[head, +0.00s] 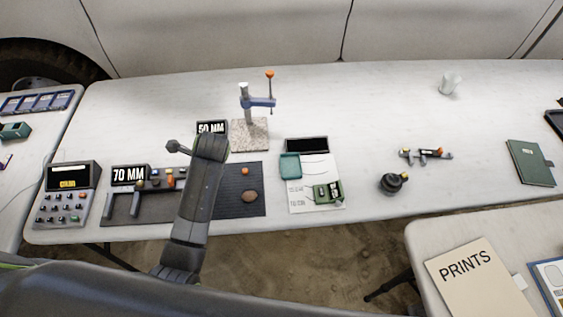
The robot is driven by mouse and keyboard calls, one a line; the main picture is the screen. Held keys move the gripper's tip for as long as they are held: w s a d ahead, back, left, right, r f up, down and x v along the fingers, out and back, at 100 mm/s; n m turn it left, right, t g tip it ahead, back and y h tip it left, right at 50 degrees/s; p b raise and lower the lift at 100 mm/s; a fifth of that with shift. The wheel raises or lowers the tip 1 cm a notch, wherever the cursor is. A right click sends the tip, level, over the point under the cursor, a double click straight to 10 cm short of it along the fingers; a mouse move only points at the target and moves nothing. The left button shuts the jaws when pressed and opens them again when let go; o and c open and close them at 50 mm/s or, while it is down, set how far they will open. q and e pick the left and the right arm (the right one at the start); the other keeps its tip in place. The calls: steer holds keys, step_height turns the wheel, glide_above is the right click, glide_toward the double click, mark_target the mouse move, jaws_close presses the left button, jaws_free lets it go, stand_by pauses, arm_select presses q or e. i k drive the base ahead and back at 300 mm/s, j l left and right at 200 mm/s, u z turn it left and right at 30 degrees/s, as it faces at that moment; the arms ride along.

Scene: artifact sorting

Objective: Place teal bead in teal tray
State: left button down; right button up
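A teal tray (290,166) lies on the white table right of centre, at the left edge of a white sheet. I cannot make out a teal bead for certain; several small coloured pieces (170,178) lie by the dark mat at the left, too small to identify, and my arm covers part of that area. My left arm reaches up over the table, and its far end (180,147) is left of the tray, behind the mats. Its fingers are not clear, so I cannot see whether they are open or hold anything. My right gripper is not in view.
A clamp stand (246,105) rises behind the mats. A green device (327,192) sits in front of the tray. A black round object (393,183) and a small tool (426,154) lie to the right. A keypad box (68,195) stands at the left. The back right is mostly clear.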

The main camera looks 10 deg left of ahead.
mark_target(291, 171)
steer(key=i+j+z, duration=0.1)
steer(key=j, duration=0.2)
steer(key=i+j, duration=0.15)
steer(key=j, duration=0.15)
steer(key=i+j+z, duration=0.15)
steer(key=j, duration=0.2)
steer(key=i+j, duration=0.1)
steer(key=j, duration=0.2)
steer(key=z, duration=0.05)
